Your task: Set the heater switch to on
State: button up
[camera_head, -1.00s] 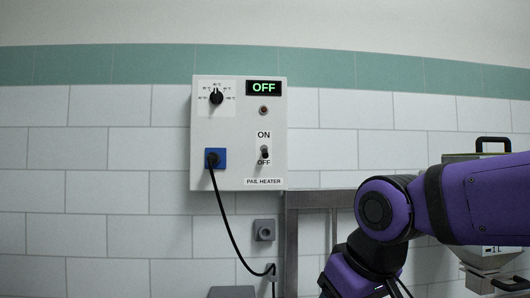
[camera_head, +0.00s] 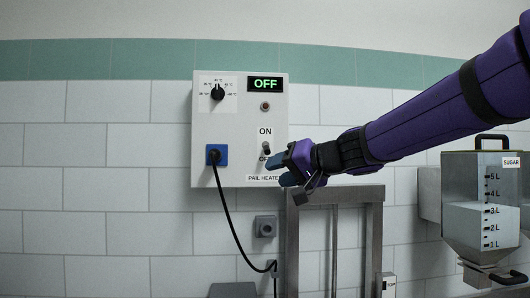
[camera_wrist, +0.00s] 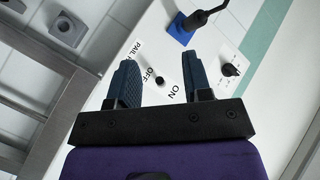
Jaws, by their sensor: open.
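The pail heater box (camera_head: 205,131) is white and hangs on the tiled wall. Its display (camera_head: 265,85) reads OFF in green. The heater switch (camera_head: 266,148) is a small lever between the ON label above and the OFF label below, partly hidden by my gripper in the head view. My gripper (camera_head: 284,172) is at the box's lower right, near the switch. In the wrist view my gripper (camera_wrist: 160,72) is open, and the black switch tip (camera_wrist: 159,80) shows between its two fingers. Whether they touch the lever I cannot tell.
A temperature dial (camera_head: 217,92) and a blue socket (camera_head: 217,155) with a black cable (camera_head: 229,223) are on the box's left side. A metal frame (camera_head: 334,196) stands below my arm. A sugar hopper (camera_head: 481,200) is at the right.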

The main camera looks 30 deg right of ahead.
aim_at(268, 151)
jog(key=w+d+r+m+t+h, duration=0.3)
jog(key=w+d+r+t, duration=0.15)
jog(key=d, duration=0.25)
jog(key=shift+g, duration=0.45)
jog(key=w, duration=0.3)
jog(key=w+a, duration=0.1)
jog(key=w, duration=0.7)
jog(key=shift+a+r, duration=0.2)
jog(key=shift+a, duration=0.15)
jog(key=shift+c, duration=0.3)
grip_shut()
